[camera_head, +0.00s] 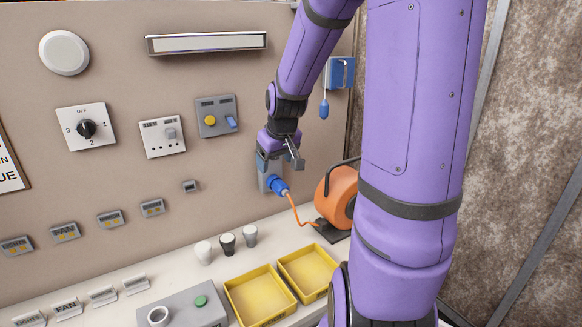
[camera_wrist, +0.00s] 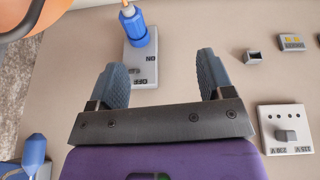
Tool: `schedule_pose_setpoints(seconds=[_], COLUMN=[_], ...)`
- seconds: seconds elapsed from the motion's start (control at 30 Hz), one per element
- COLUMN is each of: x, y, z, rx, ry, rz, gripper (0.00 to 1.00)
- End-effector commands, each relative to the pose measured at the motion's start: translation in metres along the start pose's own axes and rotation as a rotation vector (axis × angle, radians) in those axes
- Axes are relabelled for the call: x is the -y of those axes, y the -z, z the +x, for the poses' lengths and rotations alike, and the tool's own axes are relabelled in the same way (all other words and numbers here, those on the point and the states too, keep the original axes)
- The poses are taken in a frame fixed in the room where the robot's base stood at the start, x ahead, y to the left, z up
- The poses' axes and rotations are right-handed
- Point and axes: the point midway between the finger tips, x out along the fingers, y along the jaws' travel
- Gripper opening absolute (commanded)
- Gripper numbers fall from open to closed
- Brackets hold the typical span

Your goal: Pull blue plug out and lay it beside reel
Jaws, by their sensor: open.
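The blue plug (camera_head: 279,186) sits in the lower end of a grey switched socket (camera_head: 264,170) on the wall. An orange cable runs from it to the orange reel (camera_head: 338,192) on the counter. In the wrist view the plug (camera_wrist: 137,28) lies beyond the fingertips and left of the midline, on a socket plate (camera_wrist: 147,70) marked ON and OFF. My gripper (camera_wrist: 162,62) is open and empty, apart from the plug. In the head view my gripper (camera_head: 292,152) is in front of the socket, above the plug, and hides part of the socket.
Two yellow trays (camera_head: 262,315) stand on the counter, with a grey box (camera_head: 183,308) to their left. Small knobs (camera_head: 228,244) stand behind. A blue wall unit (camera_head: 341,72) with a hanging blue piece is up right. Some bare counter shows between plug and trays.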

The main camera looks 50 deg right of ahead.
Motion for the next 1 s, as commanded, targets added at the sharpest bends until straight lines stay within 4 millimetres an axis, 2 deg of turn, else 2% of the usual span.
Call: schedule_pose_setpoints(seconds=[0.03, 0.1, 0.3, 0.57, 1.0], x=[-0.015, -0.03, -0.056, -0.059, -0.057], y=[0.001, 0.002, 0.003, 0.004, 0.005], z=[0.014, 0.029, 0.054, 0.07, 0.136], rx=[0.003, -0.002, -0.018, -0.022, -0.02], ry=[0.008, 0.016, 0.03, 0.034, 0.034], rz=[0.024, 0.043, 0.077, 0.081, 0.081], gripper=[0.74, 0.74, 0.74, 0.74, 0.74])
